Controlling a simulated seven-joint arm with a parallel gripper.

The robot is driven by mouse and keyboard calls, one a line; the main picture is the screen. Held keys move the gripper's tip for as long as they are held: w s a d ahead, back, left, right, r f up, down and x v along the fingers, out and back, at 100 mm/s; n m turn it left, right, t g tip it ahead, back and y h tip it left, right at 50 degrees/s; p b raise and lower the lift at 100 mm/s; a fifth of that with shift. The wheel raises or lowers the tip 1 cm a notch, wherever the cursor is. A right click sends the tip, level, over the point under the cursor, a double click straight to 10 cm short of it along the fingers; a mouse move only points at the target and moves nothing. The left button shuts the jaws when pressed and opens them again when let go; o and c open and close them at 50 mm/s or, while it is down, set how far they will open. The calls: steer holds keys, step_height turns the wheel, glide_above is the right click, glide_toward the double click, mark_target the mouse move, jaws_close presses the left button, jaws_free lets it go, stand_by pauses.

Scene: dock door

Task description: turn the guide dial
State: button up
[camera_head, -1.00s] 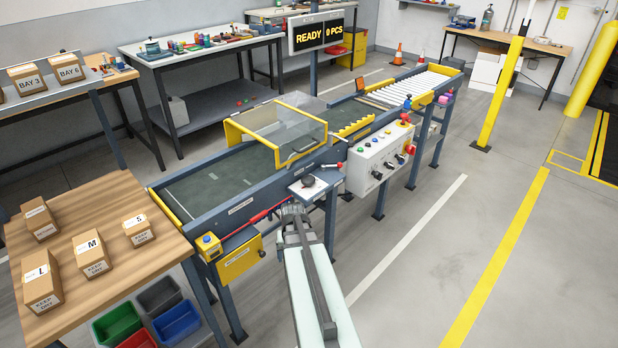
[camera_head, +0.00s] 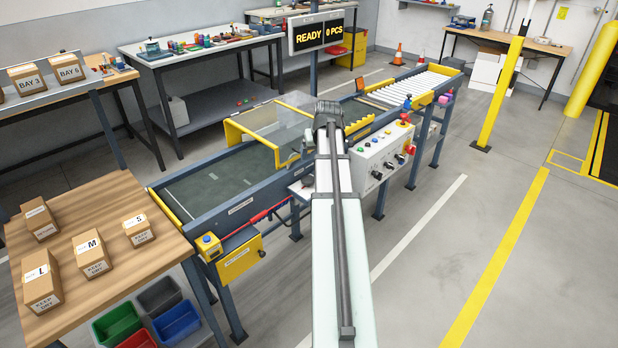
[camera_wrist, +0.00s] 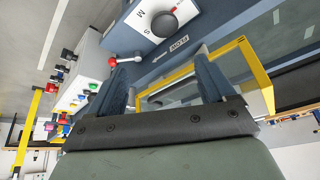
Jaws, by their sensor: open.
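The guide dial (camera_wrist: 165,24) is a dark round knob on a white plate (camera_wrist: 150,10) marked S and M, at the top of the wrist view. In the head view my arm hides the knob, and only a left part of its plate (camera_head: 299,188) shows. My gripper (camera_wrist: 163,78) is open and empty, its two dark fingers spread apart. The dial lies beyond the fingertips in the wrist view, apart from them. In the head view the end of my arm is above the conveyor, and the fingers cannot be made out.
A lever with a red ball (camera_wrist: 113,61) is near the left finger. The control box (camera_head: 380,163) with buttons and knobs stands right of my arm. The yellow-framed clear guard (camera_head: 275,135) is over the belt (camera_head: 205,187). Open floor lies to the right.

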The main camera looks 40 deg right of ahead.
mark_target(309, 178)
steer(key=w+f, duration=0.1)
steer(key=f, duration=0.3)
steer(key=w+d+f+n, duration=0.1)
steer(key=w+f, duration=0.1)
steer(key=f, duration=0.3)
steer(key=w+f+n, duration=0.1)
steer(key=w+f, duration=0.1)
steer(key=f, duration=0.2)
steer(key=shift+d+f+y, duration=0.15)
steer(key=shift+y, duration=0.15)
steer(key=shift+c, duration=0.4)
steer(key=c, duration=1)
steer(key=shift+o, duration=0.2)
steer(key=shift+s, duration=0.1)
